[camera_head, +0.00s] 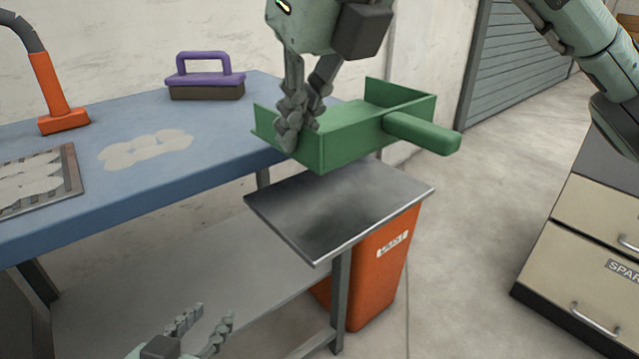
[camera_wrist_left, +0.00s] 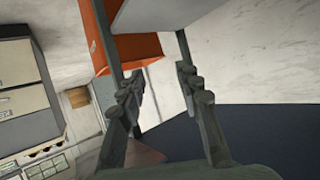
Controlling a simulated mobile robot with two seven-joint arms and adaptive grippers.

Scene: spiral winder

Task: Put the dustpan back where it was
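The green dustpan (camera_head: 365,125), an open tray with a stub handle at its right, is at the right end of the blue table (camera_head: 150,190). It lies above the grey metal side plate (camera_head: 340,205); whether it touches the table is unclear. My right gripper (camera_head: 297,125) reaches down from above with its fingers closed together at the dustpan's left wall. My left gripper (camera_head: 207,316) is low at the bottom of the head view, open and empty, in front of the lower shelf. Its spread fingers also show in the left wrist view (camera_wrist_left: 160,88).
A purple-handled brush (camera_head: 205,78) stands at the table's back. Pale patches (camera_head: 145,148) lie on the table, beside a rack (camera_head: 40,180) and an orange nozzle (camera_head: 55,95). An orange bin (camera_head: 375,265) stands under the plate. A drawer cabinet (camera_head: 590,230) is at right.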

